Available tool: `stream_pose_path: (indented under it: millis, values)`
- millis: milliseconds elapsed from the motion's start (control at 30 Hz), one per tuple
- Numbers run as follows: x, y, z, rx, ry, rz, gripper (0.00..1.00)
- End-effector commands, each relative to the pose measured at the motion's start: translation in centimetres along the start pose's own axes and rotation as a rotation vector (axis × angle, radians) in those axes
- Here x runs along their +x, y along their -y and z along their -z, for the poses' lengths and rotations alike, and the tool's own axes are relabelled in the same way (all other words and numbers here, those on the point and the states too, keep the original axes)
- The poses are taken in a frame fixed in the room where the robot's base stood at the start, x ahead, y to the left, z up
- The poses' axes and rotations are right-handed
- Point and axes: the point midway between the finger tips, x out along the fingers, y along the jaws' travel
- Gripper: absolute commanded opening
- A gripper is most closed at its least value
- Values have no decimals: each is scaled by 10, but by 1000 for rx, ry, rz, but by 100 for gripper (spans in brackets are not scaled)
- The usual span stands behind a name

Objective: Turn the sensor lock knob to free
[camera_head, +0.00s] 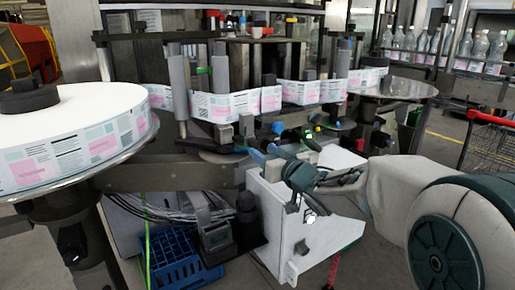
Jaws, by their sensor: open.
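My gripper (280,151) is at the end of my arm, which reaches in from the right. It is open, with blue-tipped fingers apart, and sits just below the label strip near the middle of the machine. I see nothing held between the fingers. The sensor area is small and partly hidden by my gripper. I cannot tell whether the fingers touch anything.
A large label reel (75,125) lies on a disc at the left. The printed label strip (232,106) runs across rollers to the right disc (400,88). A white cabinet (280,225) stands below my gripper. A blue crate (175,268) is on the floor. Bottles (465,45) stand at the back right.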

Motion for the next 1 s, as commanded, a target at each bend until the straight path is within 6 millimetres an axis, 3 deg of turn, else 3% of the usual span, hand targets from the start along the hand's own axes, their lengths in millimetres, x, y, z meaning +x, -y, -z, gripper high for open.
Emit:
stream_pose_path:
  millis: [100,300,667,800,833,1000]
  values:
    - [20,0,-1,1,1,1,45]
    - [39,0,0,0,0,0,45]
    - [43,0,0,0,0,-1,45]
    - [43,0,0,0,0,-1,6]
    - [43,0,0,0,0,-1,0]
    - [43,0,0,-3,0,-1,0]
